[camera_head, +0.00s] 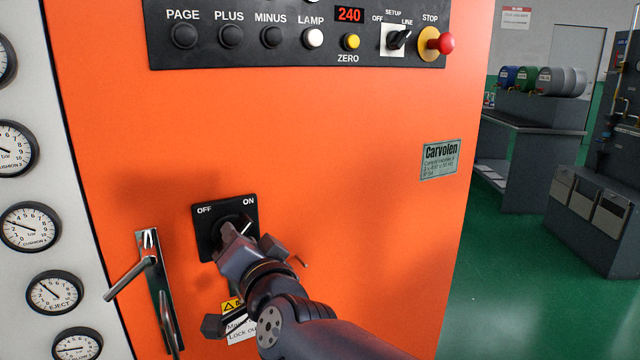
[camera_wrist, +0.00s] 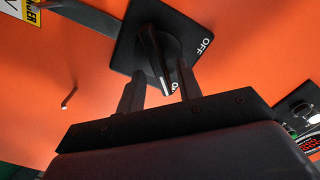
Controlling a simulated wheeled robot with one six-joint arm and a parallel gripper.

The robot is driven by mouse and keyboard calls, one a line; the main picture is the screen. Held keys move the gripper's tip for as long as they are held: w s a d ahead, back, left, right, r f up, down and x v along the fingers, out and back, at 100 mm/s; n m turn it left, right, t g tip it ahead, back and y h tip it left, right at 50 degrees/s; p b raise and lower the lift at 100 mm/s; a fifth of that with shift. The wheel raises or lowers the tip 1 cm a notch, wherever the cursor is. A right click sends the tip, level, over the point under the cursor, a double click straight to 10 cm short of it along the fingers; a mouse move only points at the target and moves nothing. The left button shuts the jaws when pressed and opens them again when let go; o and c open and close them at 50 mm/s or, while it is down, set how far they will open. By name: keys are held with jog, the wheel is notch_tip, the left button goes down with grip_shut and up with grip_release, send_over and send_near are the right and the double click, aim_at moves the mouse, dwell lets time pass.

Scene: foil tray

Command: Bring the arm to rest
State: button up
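My gripper (camera_head: 248,246) is close in front of the black OFF/ON switch plate (camera_head: 203,222) on the orange machine. In the wrist view the switch's black rotary handle (camera_wrist: 153,55) lies between the two fingers of my gripper (camera_wrist: 158,74). The fingers are spread, with a gap showing on each side of the handle. The handle's white-marked end lies near the partly hidden ON label. In the head view my gripper covers most of the handle.
A metal door handle (camera_head: 130,279) sticks out left of the switch. The control panel (camera_head: 270,56) with buttons and a red stop knob (camera_head: 446,43) is above. Gauges line the left edge. Open green floor (camera_head: 510,300) lies to the right, before grey benches.

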jog(key=shift+x, duration=0.9)
jog(key=shift+s+a+r+n+p, duration=0.1)
jog(key=shift+n+p, duration=1.2)
jog(key=shift+n, duration=0.5)
jog(key=shift+s+r+n+p, duration=0.1)
jog(key=shift+s+n+p, duration=0.05)
jog(key=shift+n+p, duration=1.4)
jog(key=shift+n+b, duration=0.25)
jog(key=shift+b, duration=0.1)
